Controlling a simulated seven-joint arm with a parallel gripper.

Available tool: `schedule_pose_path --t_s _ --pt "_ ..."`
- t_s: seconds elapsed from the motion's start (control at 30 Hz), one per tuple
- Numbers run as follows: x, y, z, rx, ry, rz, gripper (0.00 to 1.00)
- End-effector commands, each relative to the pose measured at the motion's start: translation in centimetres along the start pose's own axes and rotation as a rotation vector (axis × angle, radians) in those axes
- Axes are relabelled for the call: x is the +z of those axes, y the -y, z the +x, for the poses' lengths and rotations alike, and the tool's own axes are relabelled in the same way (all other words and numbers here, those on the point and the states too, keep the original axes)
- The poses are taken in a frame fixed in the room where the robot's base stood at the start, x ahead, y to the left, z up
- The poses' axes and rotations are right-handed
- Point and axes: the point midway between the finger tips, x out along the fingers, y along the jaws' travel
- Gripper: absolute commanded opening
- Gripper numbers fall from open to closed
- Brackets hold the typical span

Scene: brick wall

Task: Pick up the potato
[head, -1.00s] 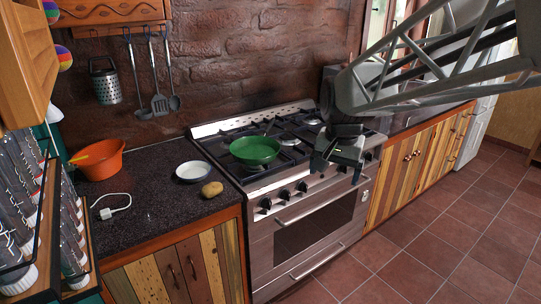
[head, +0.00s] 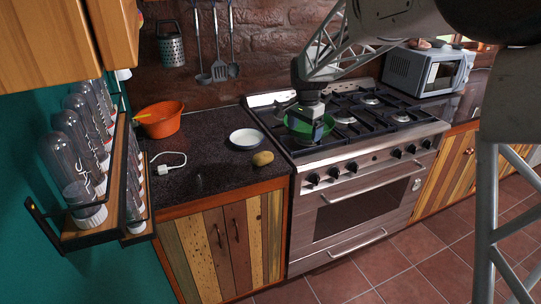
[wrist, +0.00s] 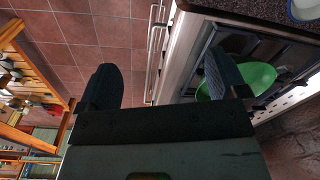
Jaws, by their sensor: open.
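The potato (head: 263,158) is a small brown lump on the dark countertop, near its front right edge and just in front of a white plate. My gripper (head: 312,135) is over the left front of the stove, in front of the green pan, to the right of the potato and apart from it. In the wrist view my gripper (wrist: 160,85) shows two dark fingers spread wide with nothing between them. The potato does not show in the wrist view.
The green pan (head: 296,124) sits on the stove (head: 372,130). A jar rack (head: 95,235) stands at the left. Counter around the potato is mostly clear.

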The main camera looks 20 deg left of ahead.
Motion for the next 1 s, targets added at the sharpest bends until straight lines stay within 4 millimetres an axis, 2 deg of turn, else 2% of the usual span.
schedule_pose_path --t_s 0.03,0.3,0.5,0.7,1.0 --pt "0.2 1.7 1.0 0.005 0.005 0.007 0.91" --pt "1.6 9.7 5.7 0.024 0.02 0.062 0.91" --pt "2.9 14.2 8.6 0.034 0.026 0.096 0.91" --pt "3.6 16.3 10.1 0.04 0.029 0.113 0.91" --pt "3.7 16.5 10.3 0.041 0.029 0.116 0.91"
